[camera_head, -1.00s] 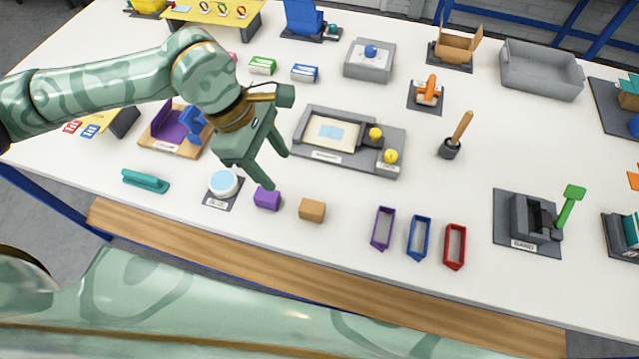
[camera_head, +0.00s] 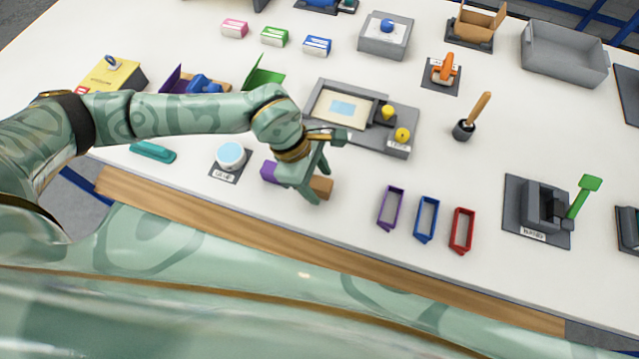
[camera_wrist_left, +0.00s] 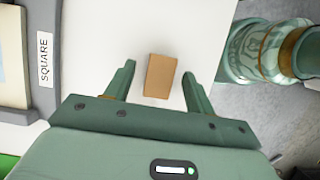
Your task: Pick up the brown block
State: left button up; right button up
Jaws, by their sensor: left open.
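The brown block (camera_head: 321,187) lies on the white table near its front edge, partly hidden behind my left gripper in the head view. My left gripper (camera_head: 321,187) is open and close above the block. In the left wrist view the brown block (camera_wrist_left: 160,76) shows between the two spread fingers of the left gripper (camera_wrist_left: 158,82), with a gap on each side. My right gripper is not in view.
A purple block (camera_head: 269,172) lies just left of the gripper. A round white-and-blue pad (camera_head: 231,155) is further left. Purple (camera_head: 390,208), blue (camera_head: 427,218) and red (camera_head: 462,231) frames stand to the right. A grey tray station (camera_head: 400,148) lies behind.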

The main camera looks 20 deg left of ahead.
pick_arm(q)
jog(key=shift+d+f, duration=0.25)
jog(key=shift+f, duration=0.45)
jog(key=c, duration=1)
jog(key=shift+r, duration=0.1)
